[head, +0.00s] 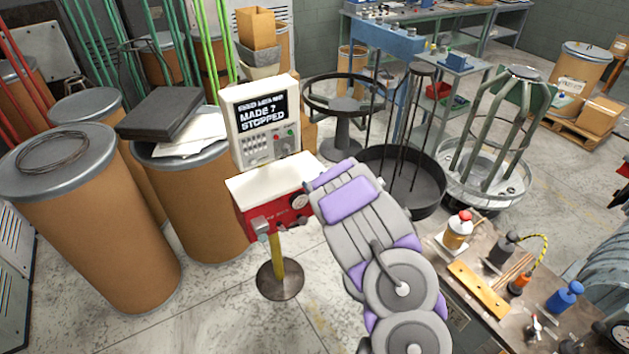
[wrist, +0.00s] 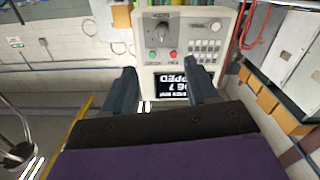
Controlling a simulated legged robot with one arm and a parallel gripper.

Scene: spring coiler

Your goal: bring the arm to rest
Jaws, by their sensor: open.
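My arm, grey with purple panels, reaches from the lower right toward the red and white spring coiler machine (head: 275,190) in the head view. The coiler's upright control panel (head: 262,115) has a dark screen reading "MADE ?" and "STOPPED", with buttons below. In the wrist view the same panel (wrist: 185,40) appears upside down, with a dial, a green button and a red button. My gripper (wrist: 167,95) shows there as two dark fingers spread apart with nothing between them. The fingers are in front of the panel; I cannot tell how far. In the head view my arm hides the gripper's fingertips.
Brown drums (head: 95,220) crowd the left, one with a wire coil on its lid. A workbench (head: 475,275) with bottles and tools stands at the lower right. A black round tray (head: 405,180) and a wire reel stand (head: 490,170) are behind my arm. Some floor (head: 210,310) is clear.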

